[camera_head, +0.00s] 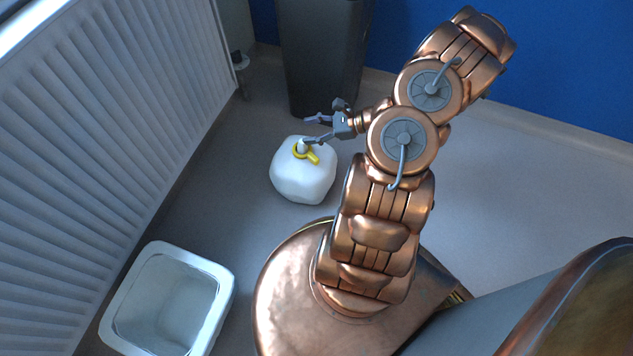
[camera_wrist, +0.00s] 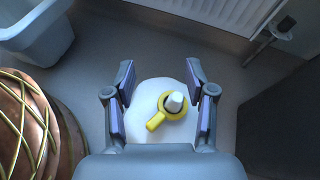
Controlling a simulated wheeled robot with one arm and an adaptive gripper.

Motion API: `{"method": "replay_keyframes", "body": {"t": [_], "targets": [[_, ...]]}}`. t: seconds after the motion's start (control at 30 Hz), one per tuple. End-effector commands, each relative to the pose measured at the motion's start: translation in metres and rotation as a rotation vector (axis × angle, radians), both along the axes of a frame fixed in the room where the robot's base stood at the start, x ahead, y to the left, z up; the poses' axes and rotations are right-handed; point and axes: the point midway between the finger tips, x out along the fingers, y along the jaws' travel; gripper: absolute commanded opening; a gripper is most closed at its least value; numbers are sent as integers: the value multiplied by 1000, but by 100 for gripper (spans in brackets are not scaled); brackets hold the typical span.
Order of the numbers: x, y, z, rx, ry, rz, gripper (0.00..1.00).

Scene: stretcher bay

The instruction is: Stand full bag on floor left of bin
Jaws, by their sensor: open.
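The full bag (camera_head: 303,176) is white and stands on the floor, with a pale neck and a yellow ring with a tab (camera_head: 308,153) on top. The dark grey bin (camera_head: 322,60) stands behind it, against the blue wall. My gripper (camera_head: 312,130) is open at the top of the bag. In the wrist view the two fingers of my gripper (camera_wrist: 161,88) are spread on either side of the bag's neck (camera_wrist: 174,101) and yellow ring (camera_wrist: 170,107), with the white bag (camera_wrist: 150,125) below. I cannot tell whether the fingers touch it.
A white radiator (camera_head: 110,120) runs along the left wall, with a pipe and valve (camera_head: 239,62) at its far end. An open white tub (camera_head: 215,310) stands at the front left. Floor between the bag and radiator is clear.

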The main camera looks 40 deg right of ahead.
Motion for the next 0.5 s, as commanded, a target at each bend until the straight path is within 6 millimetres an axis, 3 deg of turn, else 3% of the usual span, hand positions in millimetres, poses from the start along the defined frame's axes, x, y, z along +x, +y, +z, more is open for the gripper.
{"method": "replay_keyframes", "body": {"t": [0.1,0.23,0.5], "targets": [[10,36,36,-60,-55,163,55],[10,76,69,-119,-104,337,55],[-14,152,124,-244,-189,691,55]]}}
